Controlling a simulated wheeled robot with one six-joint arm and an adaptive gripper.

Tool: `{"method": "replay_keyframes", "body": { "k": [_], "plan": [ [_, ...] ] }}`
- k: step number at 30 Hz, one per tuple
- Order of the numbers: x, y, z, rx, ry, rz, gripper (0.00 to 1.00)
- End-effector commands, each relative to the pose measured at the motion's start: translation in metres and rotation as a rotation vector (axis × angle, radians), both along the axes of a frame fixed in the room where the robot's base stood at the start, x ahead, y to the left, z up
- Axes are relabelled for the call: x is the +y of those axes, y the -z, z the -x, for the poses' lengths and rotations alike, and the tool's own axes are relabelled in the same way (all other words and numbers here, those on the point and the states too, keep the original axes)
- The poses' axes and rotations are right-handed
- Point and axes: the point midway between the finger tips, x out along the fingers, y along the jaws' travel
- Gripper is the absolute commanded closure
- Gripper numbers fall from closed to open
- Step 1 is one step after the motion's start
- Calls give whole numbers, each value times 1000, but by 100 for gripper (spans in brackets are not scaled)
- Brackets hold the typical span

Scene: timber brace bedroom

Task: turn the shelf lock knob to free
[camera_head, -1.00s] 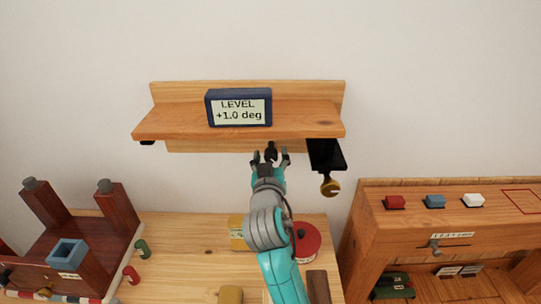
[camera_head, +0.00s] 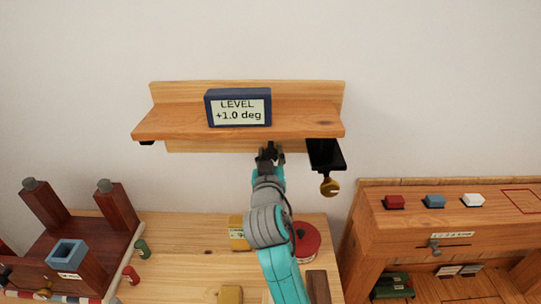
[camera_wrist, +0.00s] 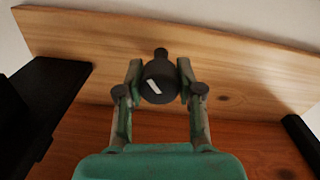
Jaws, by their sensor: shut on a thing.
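The shelf lock knob (camera_wrist: 159,80) is a dark round knob with a white mark, under the wooden shelf (camera_head: 180,121), on the pale wooden rail (camera_wrist: 110,45). In the head view my gripper (camera_head: 269,155) is below the shelf's front edge and hides the knob. A dark blue level display (camera_head: 238,108) on the shelf reads "LEVEL +1.0 deg".
A black bracket (camera_head: 325,154) with a brass knob (camera_head: 330,187) hangs right of my gripper. Below are a wooden table (camera_head: 185,240), a red disc (camera_head: 306,242) and a yellow block (camera_head: 237,233). A wooden cabinet (camera_head: 400,215) stands at right, a dark red wooden stand (camera_head: 50,215) at left.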

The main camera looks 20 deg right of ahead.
Motion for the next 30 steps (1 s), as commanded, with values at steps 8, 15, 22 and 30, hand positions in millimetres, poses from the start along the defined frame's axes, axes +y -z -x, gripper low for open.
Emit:
{"method": "replay_keyframes", "body": {
  "k": [8,15,22,30],
  "plan": [
    [0,0,0,-54,0,-166,99],
    [0,0,0,-123,0,-379,99],
    [-1,0,0,-190,0,-586,99],
    [-1,0,0,-269,1,-830,99]
  ]
}}
